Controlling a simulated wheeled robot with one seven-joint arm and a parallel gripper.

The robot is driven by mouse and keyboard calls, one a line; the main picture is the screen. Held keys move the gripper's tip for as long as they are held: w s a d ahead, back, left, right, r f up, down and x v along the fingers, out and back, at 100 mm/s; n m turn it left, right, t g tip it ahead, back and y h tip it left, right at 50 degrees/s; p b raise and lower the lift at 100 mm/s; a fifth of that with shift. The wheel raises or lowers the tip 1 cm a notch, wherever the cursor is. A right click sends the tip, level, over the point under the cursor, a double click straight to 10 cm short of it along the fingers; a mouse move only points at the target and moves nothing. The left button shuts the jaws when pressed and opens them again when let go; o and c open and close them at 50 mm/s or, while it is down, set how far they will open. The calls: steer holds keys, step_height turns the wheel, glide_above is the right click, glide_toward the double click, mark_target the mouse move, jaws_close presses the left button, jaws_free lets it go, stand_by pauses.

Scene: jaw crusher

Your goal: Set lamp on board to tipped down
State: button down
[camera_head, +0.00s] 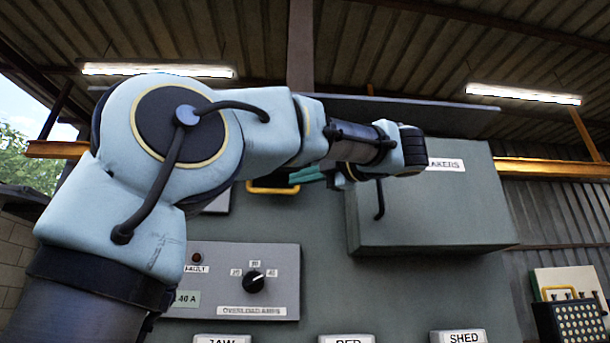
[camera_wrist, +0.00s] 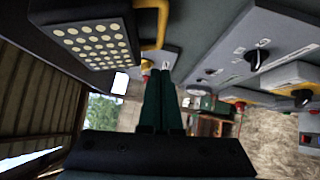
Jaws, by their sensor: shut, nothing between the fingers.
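In the wrist view, a lamp (camera_wrist: 90,42) with a dark housing and a grid of pale round LEDs hangs on a yellow bracket (camera_wrist: 150,20) at the upper left. My gripper (camera_wrist: 160,75) is shut and empty, its dark green fingers pointing toward the board just right of and below the lamp, without visible contact. In the head view my gripper (camera_head: 305,175) is partly hidden behind my arm, near a yellow bar (camera_head: 272,188) on the grey board. Most of what is around that bar is hidden. Another LED lamp (camera_head: 580,322) with a yellow bracket shows at the lower right.
A grey breaker box (camera_head: 430,215) juts out right of my gripper. An overload box (camera_head: 230,280) with a black knob (camera_head: 253,281) lies below my arm. Labels line the bottom edge. In the wrist view, a control panel (camera_wrist: 225,65) with knobs lies right of my fingers.

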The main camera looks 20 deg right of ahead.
mark_target(283, 191)
steer(key=w+a+p, duration=0.1)
steer(key=w, duration=0.1)
steer(key=w+a+r+p, duration=0.1)
steer(key=w, duration=0.2)
steer(key=w+p, duration=0.2)
steer(key=w, duration=0.1)
steer(key=shift+a+r, duration=0.15)
steer(key=shift+a, duration=0.25)
steer(key=shift+w, duration=0.5)
steer(key=shift+w+d+f+n+t+y+b, duration=0.1)
steer(key=shift+w+f+n+t+y+b, duration=0.3)
steer(key=shift+b, duration=0.8)
steer(key=b, duration=0.1)
steer(key=w+n+y+b, duration=0.1)
steer(key=w+n+b, duration=0.1)
steer(key=b, duration=0.1)
steer(key=shift+w+d+r+t, duration=0.15)
steer(key=shift+d+r+t, duration=0.1)
steer(key=shift+t, duration=0.15)
steer(key=shift+w+r+n+y, duration=0.2)
steer(key=shift+r+n+y, duration=0.2)
steer(key=shift+y, duration=0.1)
